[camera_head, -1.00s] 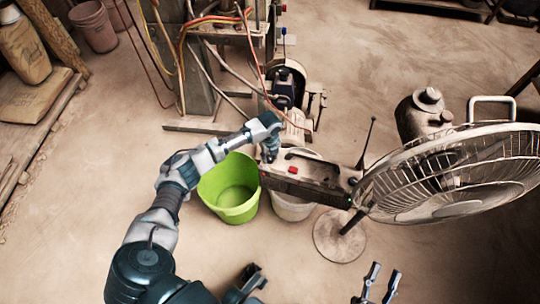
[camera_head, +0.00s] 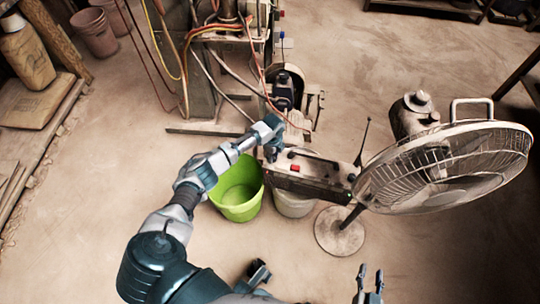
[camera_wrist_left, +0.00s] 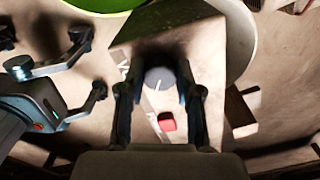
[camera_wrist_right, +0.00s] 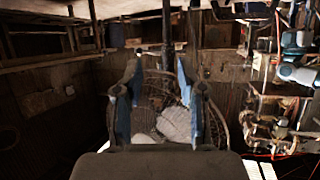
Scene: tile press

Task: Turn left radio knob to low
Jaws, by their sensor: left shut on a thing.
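The radio (camera_head: 312,182) is a long box with a red button and an aerial, sitting above the buckets. My left gripper (camera_head: 271,152) is at its left end. In the left wrist view, the round grey left knob (camera_wrist_left: 159,76) with a white pointer line sits between the fingers of my left gripper (camera_wrist_left: 157,95), which are shut on its sides. The red button (camera_wrist_left: 167,121) lies just below it. Part of the scale marks is hidden by a finger. My right gripper (camera_head: 369,281) is open and empty at the bottom of the head view, away from the radio.
A green bucket (camera_head: 238,190) and a pale bucket (camera_head: 294,204) stand below the radio. A large standing fan (camera_head: 445,168) is close to the radio's right end. A machine with loose cables (camera_head: 222,60) stands behind.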

